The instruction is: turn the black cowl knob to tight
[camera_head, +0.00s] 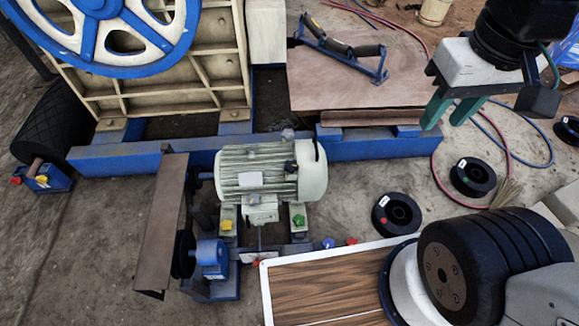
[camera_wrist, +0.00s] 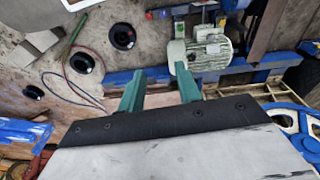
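A small black knob (camera_head: 290,167) sits on the pale green motor (camera_head: 258,172), near its rounded cowl end at the right. Its pointer or marking is too small to read. The motor also shows in the wrist view (camera_wrist: 208,50), at the top right of centre, where I cannot make out the knob clearly. My gripper (camera_head: 447,118) has two green fingers, spread apart with nothing between them. It hangs up and to the right of the motor, well apart from it. In the wrist view my gripper (camera_wrist: 160,72) points toward the area just beside the motor's cowl end.
A blue beam (camera_head: 380,146) runs behind the motor. A rusty guard plate (camera_head: 160,225) stands at its left. Green (camera_head: 299,220) and yellow (camera_head: 226,225) knobs sit by the motor's feet. Black spools (camera_head: 396,214) lie to the right. A wood-topped table (camera_head: 330,285) stands in front.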

